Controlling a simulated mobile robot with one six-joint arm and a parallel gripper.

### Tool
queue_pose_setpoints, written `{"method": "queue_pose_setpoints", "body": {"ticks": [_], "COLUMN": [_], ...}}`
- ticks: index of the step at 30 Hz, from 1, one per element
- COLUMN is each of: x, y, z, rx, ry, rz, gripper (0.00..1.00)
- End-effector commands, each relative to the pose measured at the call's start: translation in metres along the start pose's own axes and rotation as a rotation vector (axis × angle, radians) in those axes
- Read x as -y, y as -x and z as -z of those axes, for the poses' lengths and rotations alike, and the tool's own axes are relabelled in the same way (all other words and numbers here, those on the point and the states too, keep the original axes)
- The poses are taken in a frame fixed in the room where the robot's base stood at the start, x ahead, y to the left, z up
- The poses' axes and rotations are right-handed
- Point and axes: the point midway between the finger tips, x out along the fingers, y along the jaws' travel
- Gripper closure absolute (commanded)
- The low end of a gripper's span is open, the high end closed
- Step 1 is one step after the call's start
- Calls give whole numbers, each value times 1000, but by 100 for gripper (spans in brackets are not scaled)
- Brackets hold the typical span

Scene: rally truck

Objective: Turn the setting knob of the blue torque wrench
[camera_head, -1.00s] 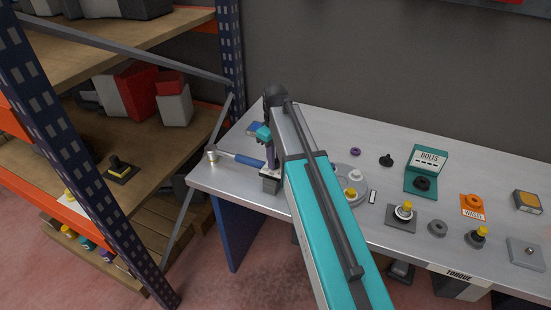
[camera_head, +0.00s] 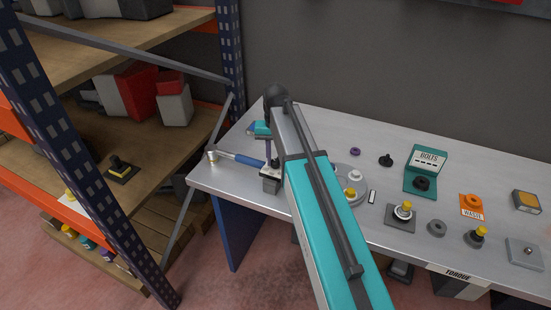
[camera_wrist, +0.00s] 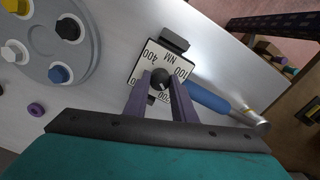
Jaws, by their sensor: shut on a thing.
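The blue torque wrench (camera_head: 238,158) lies at the left end of the workbench, with its metal head at the far left. Its square setting dial block (camera_head: 270,184) stands at the handle's right end. In the wrist view the blue handle (camera_wrist: 210,98) runs to the lower right from the white dial (camera_wrist: 148,58), marked NM, 100 and 400. The black setting knob (camera_wrist: 161,80) stands on the dial, partly hidden by my fingers. My gripper (camera_wrist: 163,84) is shut on the knob, one purple-grey finger on each side. In the head view my arm partly hides the gripper.
A grey round tray (camera_wrist: 84,38) with coloured bolts stands close to the dial. A teal BOLTS box (camera_head: 429,158), an orange WASHE-labelled holder (camera_head: 472,213) and several small parts stand farther right. A blue shelf post (camera_head: 228,50) rises beyond the bench's left end.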

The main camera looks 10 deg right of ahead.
Motion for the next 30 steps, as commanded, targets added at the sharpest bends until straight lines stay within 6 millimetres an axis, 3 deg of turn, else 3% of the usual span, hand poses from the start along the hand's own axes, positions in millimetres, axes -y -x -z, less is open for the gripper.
{"method": "queue_pose_setpoints", "body": {"ticks": [12,29,30], "x": [-1,-1,-1], "y": [0,0,0], "z": [0,0,0], "rx": [0,0,0], "ry": [-254,-296,-296], "rz": [0,0,0], "gripper": [99,99,73]}}
